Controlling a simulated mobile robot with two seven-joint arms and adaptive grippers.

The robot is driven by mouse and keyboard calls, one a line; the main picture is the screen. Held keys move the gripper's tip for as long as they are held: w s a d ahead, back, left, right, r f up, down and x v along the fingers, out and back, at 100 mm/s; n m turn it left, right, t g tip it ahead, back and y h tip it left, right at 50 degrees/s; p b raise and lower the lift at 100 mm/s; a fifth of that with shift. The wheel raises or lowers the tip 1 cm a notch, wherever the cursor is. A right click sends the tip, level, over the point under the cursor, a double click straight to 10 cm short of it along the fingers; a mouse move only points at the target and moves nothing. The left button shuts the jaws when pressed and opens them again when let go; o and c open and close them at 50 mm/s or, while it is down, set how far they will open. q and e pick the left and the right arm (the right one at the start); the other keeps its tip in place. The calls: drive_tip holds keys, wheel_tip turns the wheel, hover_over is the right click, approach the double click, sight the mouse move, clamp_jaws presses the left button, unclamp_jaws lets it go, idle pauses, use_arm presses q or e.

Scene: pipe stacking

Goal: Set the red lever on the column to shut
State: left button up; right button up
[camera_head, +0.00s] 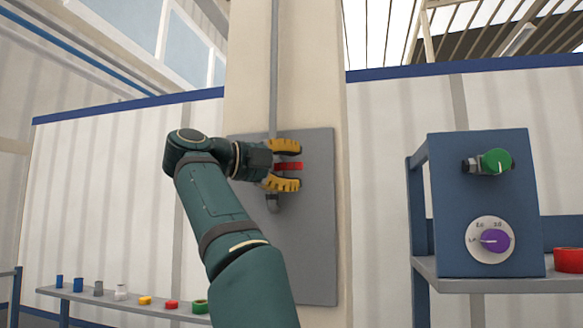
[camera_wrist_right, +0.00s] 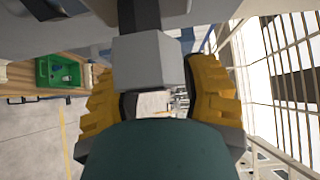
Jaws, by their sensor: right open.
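The red lever (camera_head: 292,166) shows in the head view as a short, roughly level bar in front of the grey panel on the column (camera_head: 312,65). My right gripper (camera_head: 284,165) is open, with one yellow finger above the lever and one below it. I cannot tell whether either finger touches it. The gripper hides part of the lever and its pivot. In the right wrist view a grey block (camera_wrist_right: 150,60) stands between the two yellow fingers, and I cannot make out the red lever there. My left gripper is not in view.
A vertical grey pipe (camera_head: 274,60) runs down the column to a grey fitting (camera_head: 273,203). The grey panel (camera_head: 310,240) is flat behind the gripper. A blue box (camera_head: 450,220) with a green knob and a purple dial stands right. A low shelf (camera_head: 120,303) holds several coloured pieces.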

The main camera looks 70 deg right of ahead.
drive_tip(key=v, duration=1.1)
drive_tip(key=shift+w+a, duration=0.3)
